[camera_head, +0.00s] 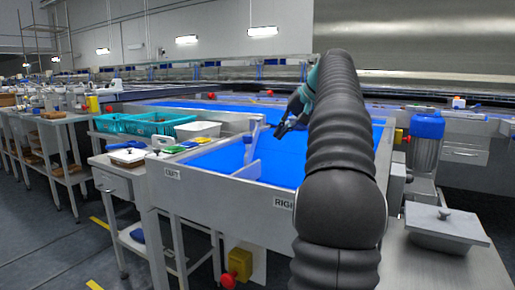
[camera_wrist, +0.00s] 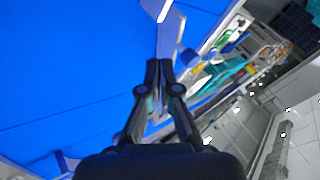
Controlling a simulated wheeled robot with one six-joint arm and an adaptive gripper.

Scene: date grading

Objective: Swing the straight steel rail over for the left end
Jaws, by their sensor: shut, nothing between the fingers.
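The straight steel rail (camera_head: 250,154) stands over the blue belt (camera_head: 205,160), near its end between the plates marked LEFT (camera_head: 172,173) and RIGHT (camera_head: 285,203). In the wrist view a grey metal piece that looks like the rail (camera_wrist: 171,36) lies just beyond the fingertips. My gripper (camera_head: 281,130) is above the belt, to the right of the rail in the head view. Its fingers are together and empty in the wrist view (camera_wrist: 158,66). I cannot tell whether they touch the rail. My arm hides part of the belt's right side.
Teal crates (camera_head: 145,124) and a white bin (camera_head: 198,130) stand left of the belt. A side table (camera_head: 113,163) is at the left. A blue-topped motor (camera_head: 427,135) and a lidded steel pan (camera_head: 446,228) are at the right. The belt around my gripper is clear.

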